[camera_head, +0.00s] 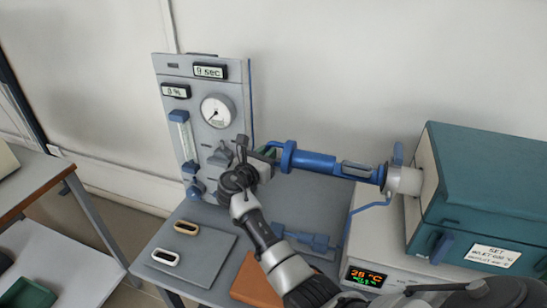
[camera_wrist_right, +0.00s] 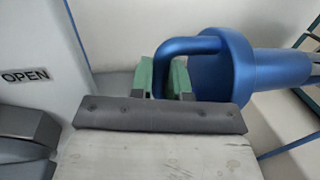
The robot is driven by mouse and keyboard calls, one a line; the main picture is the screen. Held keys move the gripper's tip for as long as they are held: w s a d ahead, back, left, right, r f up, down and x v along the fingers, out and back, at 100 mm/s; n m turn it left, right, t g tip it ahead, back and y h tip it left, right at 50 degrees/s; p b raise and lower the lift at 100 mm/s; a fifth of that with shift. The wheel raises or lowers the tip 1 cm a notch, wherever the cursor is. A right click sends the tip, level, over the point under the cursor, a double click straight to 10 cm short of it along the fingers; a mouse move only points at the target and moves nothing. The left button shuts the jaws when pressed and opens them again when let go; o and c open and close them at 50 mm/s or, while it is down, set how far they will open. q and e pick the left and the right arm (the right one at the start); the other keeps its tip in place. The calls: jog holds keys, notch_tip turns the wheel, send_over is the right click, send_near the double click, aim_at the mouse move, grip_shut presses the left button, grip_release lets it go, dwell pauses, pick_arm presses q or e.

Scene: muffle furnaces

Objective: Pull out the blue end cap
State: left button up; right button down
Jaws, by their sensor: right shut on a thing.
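The blue end cap (camera_head: 288,157) is at the left end of a blue horizontal tube (camera_head: 318,164) that runs to the furnace's white port (camera_head: 405,180). In the right wrist view the blue end cap (camera_wrist_right: 207,65) shows as a round flange with a loop handle (camera_wrist_right: 165,55) on its left. My right gripper (camera_head: 267,154) is shut on this handle. Its green finger pads (camera_wrist_right: 162,80) stand on either side of the handle's end. Whether the cap is apart from the tube cannot be told. My left gripper is not in view.
A grey gauge panel (camera_head: 211,83) stands close behind and left of my right gripper. The teal furnace (camera_head: 487,180) is at the right, with a lit display (camera_head: 367,277) below. An orange-brown block (camera_head: 258,287) lies near my arm.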

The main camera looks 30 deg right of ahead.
jog(key=c, duration=1.1)
grip_release()
jog(key=shift+s, duration=0.1)
jog(key=b+v, duration=0.1)
jog(key=v, duration=0.9)
jog(key=shift+s+a, duration=0.15)
jog(key=shift+a, duration=0.2)
